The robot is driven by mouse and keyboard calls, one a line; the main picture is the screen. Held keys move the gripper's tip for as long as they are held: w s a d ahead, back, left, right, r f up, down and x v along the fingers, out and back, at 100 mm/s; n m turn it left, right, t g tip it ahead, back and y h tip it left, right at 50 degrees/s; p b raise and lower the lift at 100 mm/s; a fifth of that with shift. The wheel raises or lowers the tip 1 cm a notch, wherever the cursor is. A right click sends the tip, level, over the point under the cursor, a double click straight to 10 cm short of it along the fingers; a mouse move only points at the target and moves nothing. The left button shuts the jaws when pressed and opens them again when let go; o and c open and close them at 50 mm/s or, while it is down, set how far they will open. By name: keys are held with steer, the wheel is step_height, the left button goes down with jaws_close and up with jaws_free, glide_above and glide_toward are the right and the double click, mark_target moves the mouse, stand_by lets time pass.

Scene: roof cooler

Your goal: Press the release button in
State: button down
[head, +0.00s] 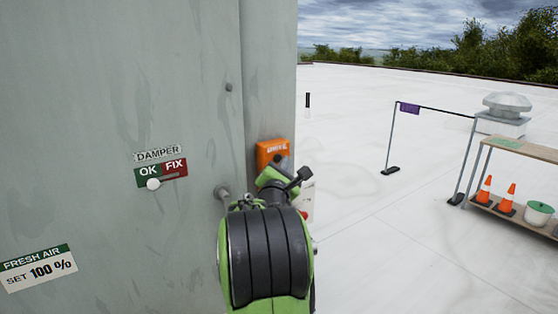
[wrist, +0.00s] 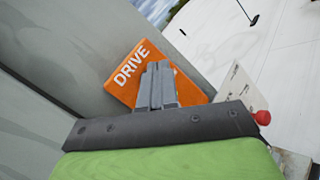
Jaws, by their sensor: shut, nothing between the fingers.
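The orange drive box (head: 268,150), lettered DRIVE, is mounted on the grey housing wall. It fills the middle of the wrist view (wrist: 122,88), tilted there. My gripper (wrist: 158,66) is shut and empty, its grey fingers pointing at the face of the box, just right of the lettering. I cannot tell whether the tips touch it. No release button shows clearly; the fingers cover part of the box face. A red knob (wrist: 262,117) shows to the right, by a white plate (wrist: 238,84). In the head view my arm hides most of the gripper.
The grey housing (head: 110,90) stands close on the left, with a DAMPER OK/FIX slider (head: 160,174) and a FRESH AIR label (head: 38,267). The white roof (head: 390,240) is open to the right. A shelf (head: 520,150) with traffic cones stands at the far right, near a barrier (head: 440,112).

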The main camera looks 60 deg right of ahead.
steer(key=s+a, duration=0.2)
steer(key=s, duration=0.3)
steer(key=shift+s+a, duration=0.2)
steer(key=shift+a, duration=0.15)
stand_by(0.5)
steer(key=w+a+f+m+t+y, duration=0.1)
steer(key=w+a+f+m+y, duration=0.2)
steer(key=a, duration=0.5)
steer(key=w+a+f+m+t+y, duration=0.1)
steer(key=w+a+m+y, duration=0.2)
steer(key=a, duration=0.5)
steer(key=w+a+f+m+t+y, duration=0.2)
steer(key=w+a+y, duration=0.25)
steer(key=a, duration=0.35)
steer(key=s+a+f+m+g+y, duration=0.2)
steer(key=s+a+f+m+y, duration=0.1)
steer(key=s+a, duration=0.4)
steer(key=s+a+f+m+g+y, duration=0.2)
steer(key=s+a, duration=0.5)
steer(key=a, duration=0.7)
step_height(320, 180, down, 3)
steer(key=m+y, duration=0.1)
steer(key=y, duration=0.2)
steer(key=shift+a, duration=0.2)
